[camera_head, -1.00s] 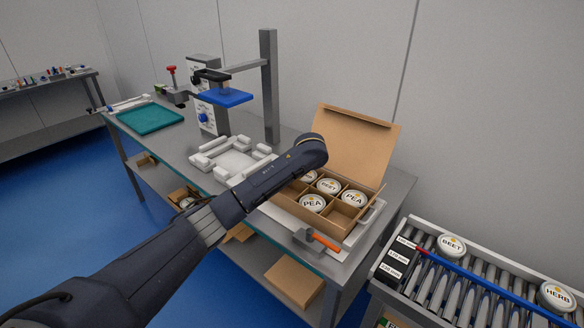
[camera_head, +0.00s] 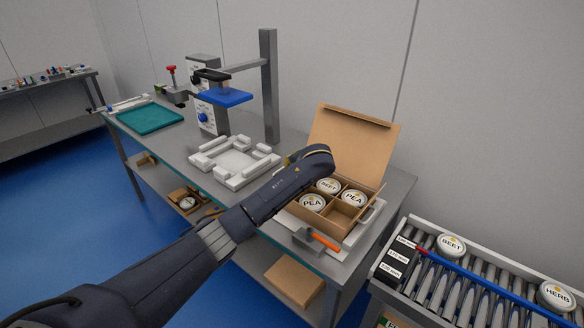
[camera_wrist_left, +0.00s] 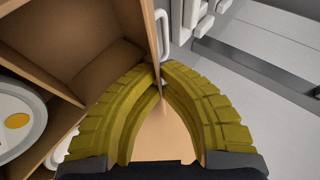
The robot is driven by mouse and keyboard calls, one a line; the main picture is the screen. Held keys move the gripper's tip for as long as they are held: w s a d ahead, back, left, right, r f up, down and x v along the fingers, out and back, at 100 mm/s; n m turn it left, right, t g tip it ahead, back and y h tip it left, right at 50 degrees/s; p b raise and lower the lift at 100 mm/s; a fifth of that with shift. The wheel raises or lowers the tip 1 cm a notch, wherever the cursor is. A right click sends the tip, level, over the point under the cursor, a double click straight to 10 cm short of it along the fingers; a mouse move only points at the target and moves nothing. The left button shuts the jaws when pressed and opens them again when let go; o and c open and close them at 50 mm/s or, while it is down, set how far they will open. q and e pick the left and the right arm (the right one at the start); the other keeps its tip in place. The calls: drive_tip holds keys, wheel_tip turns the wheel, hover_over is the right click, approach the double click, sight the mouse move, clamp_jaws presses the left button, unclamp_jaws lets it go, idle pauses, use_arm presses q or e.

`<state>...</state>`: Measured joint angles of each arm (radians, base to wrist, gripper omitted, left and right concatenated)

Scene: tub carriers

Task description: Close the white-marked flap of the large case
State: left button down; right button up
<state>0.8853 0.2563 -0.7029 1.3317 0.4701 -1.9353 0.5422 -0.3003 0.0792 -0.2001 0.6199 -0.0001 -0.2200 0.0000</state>
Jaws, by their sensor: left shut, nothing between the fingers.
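The large case is an open cardboard box (camera_head: 341,227) with dividers; its tall brown back flap (camera_head: 352,140) stands up. I cannot make out a white mark on any flap. Tins labelled PEA (camera_head: 312,203), BEET (camera_head: 328,186) and PEA (camera_head: 353,198) sit in its compartments. My left arm reaches over the case's left side and hides part of it and its own fingers in the head view. In the left wrist view my left gripper (camera_wrist_left: 162,78) is shut, its olive fingertips together at a cardboard wall edge (camera_wrist_left: 151,35). A tan surface shows between the fingers. My right gripper is out of view.
A white handle (camera_wrist_left: 163,32) stands close beyond the fingertips. A tool with an orange handle (camera_head: 325,242) lies before the case. A white fixture (camera_head: 235,162) is left of it, with a metal post (camera_head: 269,85) behind. A roller conveyor (camera_head: 480,270) holds tins at right.

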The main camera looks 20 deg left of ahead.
use_arm(q)
drive_tip(key=shift+s+d+f+m+t+y, duration=0.1)
drive_tip(key=shift+d+f+m+t+y, duration=0.15)
drive_tip(key=shift+y, duration=0.3)
drive_tip(key=shift+s+d+f+m+t+y, duration=0.1)
drive_tip(key=shift+f+t+y, duration=0.25)
drive_tip(key=shift+y, duration=0.2)
drive_tip(key=c, duration=1.6)
unclamp_jaws()
drive_tip(key=shift+c, duration=0.2)
drive_tip(key=v, duration=1.2)
drive_tip(key=shift+c, duration=0.2)
